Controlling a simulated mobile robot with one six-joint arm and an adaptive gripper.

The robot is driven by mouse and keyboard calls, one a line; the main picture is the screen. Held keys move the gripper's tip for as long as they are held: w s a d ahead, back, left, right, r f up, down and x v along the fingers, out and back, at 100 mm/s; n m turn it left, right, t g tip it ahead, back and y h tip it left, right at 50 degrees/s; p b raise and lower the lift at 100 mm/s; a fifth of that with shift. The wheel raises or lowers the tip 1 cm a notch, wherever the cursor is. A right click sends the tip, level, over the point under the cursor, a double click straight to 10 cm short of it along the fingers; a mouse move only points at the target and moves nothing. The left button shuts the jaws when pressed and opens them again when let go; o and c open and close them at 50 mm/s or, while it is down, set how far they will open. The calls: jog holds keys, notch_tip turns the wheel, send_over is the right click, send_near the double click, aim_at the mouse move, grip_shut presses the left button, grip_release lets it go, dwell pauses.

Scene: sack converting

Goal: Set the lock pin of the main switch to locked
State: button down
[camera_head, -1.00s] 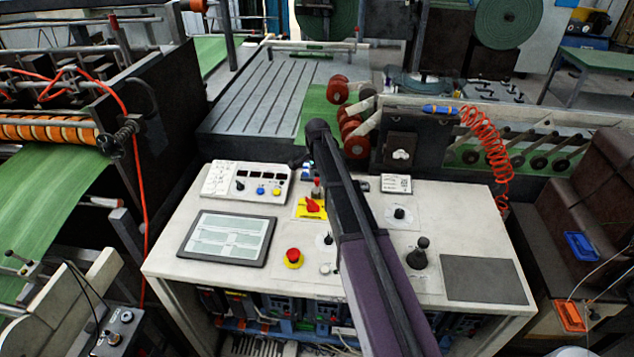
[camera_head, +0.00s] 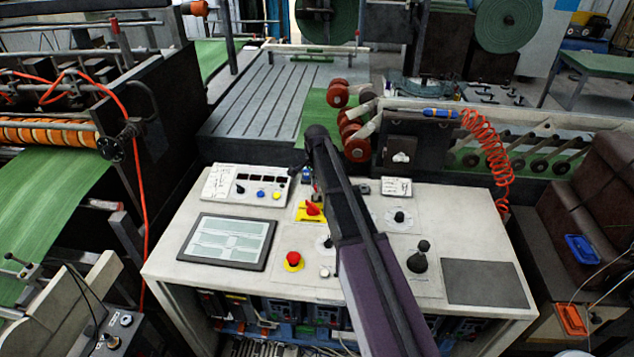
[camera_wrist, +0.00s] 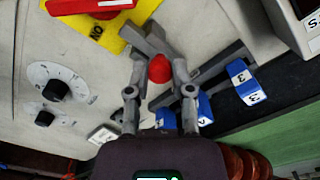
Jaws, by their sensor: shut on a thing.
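The main switch shows at the upper left of the wrist view as a red handle (camera_wrist: 90,6) on a yellow plate (camera_wrist: 100,33); the head view shows its red handle (camera_head: 312,208) on the console, beside my arm. The lock pin, with a rounded red knob (camera_wrist: 160,69), is beside the yellow plate in the wrist view, by a grey metal bar. My gripper (camera_wrist: 160,72) is shut on the red knob, one fingertip on each side. The lower part of the pin is hidden. In the head view my arm covers most of the gripper.
Blue numbered tags (camera_wrist: 240,76) hang close by at the console's back edge. Two round dials (camera_wrist: 50,85) lie left in the wrist view. A red stop button (camera_head: 293,259), a flat screen (camera_head: 228,241) and a black joystick (camera_head: 420,258) stand on the console.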

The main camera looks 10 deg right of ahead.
jog(key=shift+s+a, duration=0.2)
jog(key=shift+s, duration=0.65)
jog(key=shift+c, duration=2.4)
grip_release()
jog(key=shift+w, duration=0.1)
